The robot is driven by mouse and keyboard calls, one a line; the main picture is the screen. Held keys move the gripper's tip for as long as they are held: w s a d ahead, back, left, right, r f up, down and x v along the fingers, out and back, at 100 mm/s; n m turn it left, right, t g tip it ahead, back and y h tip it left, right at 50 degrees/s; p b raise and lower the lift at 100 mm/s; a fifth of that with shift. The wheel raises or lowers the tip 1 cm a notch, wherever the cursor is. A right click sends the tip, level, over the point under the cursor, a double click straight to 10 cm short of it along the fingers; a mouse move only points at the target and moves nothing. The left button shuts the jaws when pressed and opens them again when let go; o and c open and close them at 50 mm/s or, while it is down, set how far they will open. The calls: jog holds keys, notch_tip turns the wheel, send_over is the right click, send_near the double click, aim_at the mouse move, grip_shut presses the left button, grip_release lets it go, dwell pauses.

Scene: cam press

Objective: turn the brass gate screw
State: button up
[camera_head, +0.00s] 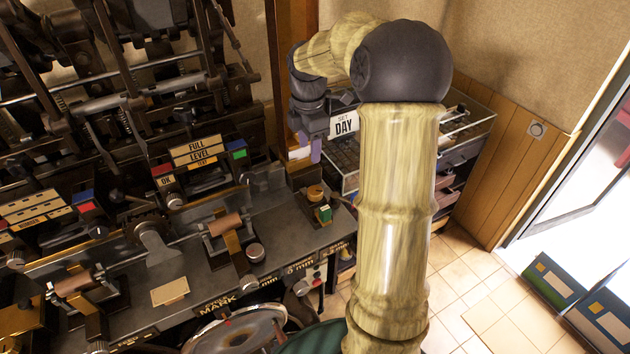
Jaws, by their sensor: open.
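A small round brass-coloured knob (316,191) stands near the right end of the machine's grey bench, just behind a small green block; it looks like the brass gate screw, though no label on it is readable. My gripper (310,146) points down above and a little behind this knob in the picture. Its two purple fingers are apart, with nothing seen between them. The gripper looks clear of the knob, but the height between them is hard to judge. My arm's pale, banded links rise at the right and bend over to the gripper.
The press (120,100), with dark levers and rods, fills the left. A "FULL LEVEL" sign (195,150) stands on it. A "SET DAY" sign (344,123) is beside a rack of trays (465,125). A handwheel (235,332) is in front. Tiled floor (470,270) is open at right.

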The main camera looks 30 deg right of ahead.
aim_at(315, 190)
jog(key=shift+w+d+r+n, duration=0.2)
jog(key=shift+d+r+n, duration=0.15)
jog(key=shift+d, duration=0.1)
jog(key=shift+w+d+r+n, duration=0.15)
jog(key=shift+d+r+n, duration=0.2)
jog(key=shift+d, duration=0.1)
jog(key=shift+d, duration=0.1)
notch_tip(315, 190, down, 18)
jog(key=p, duration=0.4)
jog(key=shift+r, duration=0.25)
jog(key=c, duration=0.7)
jog(key=shift+m, duration=0.4)
